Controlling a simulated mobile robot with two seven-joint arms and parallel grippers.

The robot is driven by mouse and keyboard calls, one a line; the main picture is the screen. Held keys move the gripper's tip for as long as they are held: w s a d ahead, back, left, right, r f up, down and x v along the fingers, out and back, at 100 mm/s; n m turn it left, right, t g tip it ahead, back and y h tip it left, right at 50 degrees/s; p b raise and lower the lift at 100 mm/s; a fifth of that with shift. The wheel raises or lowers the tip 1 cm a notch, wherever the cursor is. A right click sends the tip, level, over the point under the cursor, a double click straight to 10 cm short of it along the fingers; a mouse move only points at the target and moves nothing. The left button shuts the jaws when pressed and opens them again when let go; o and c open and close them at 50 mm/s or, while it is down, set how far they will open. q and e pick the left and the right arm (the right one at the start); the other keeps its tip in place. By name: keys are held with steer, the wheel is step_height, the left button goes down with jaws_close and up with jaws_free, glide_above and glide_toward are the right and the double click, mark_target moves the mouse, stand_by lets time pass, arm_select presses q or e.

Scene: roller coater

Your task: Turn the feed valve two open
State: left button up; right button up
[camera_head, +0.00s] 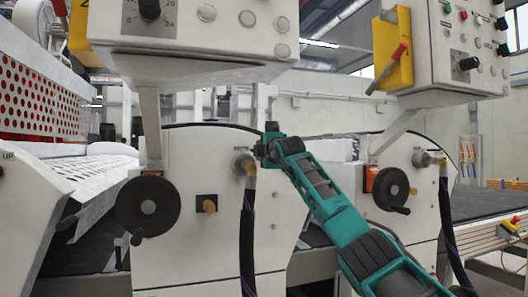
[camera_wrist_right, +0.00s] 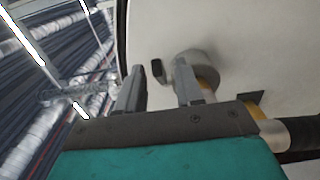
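A round grey valve (camera_head: 241,160) with a brass elbow and a black hose sits on the white panel of the left machine unit. It also shows in the right wrist view (camera_wrist_right: 200,63). A similar valve (camera_head: 421,158) sits on the right unit; I cannot tell from labels which is feed valve two. My right gripper (camera_head: 266,143) is just right of the left unit's valve. In the right wrist view the two fingers of the right gripper (camera_wrist_right: 157,82) are apart, with a small dark handle end (camera_wrist_right: 157,70) showing between them. Contact cannot be told. My left gripper is out of view.
A black handwheel (camera_head: 147,205) stands left of the valve, another handwheel (camera_head: 391,188) to the right. Control boxes (camera_head: 200,35) overhang above. Black hoses (camera_head: 248,235) hang below the valves. A brass-coloured knob (camera_head: 209,206) sticks out below left of the valve.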

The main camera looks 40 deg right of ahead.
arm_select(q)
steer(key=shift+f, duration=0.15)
arm_select(e)
steer(key=shift+s, duration=0.1)
arm_select(q)
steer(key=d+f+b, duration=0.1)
steer(key=b, duration=0.1)
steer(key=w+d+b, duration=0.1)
steer(key=b, duration=0.2)
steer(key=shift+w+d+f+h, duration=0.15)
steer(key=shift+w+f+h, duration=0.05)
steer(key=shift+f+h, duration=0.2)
arm_select(e)
steer(key=v, duration=1.2)
steer(key=shift+s+a, duration=0.2)
steer(key=shift+s, duration=0.1)
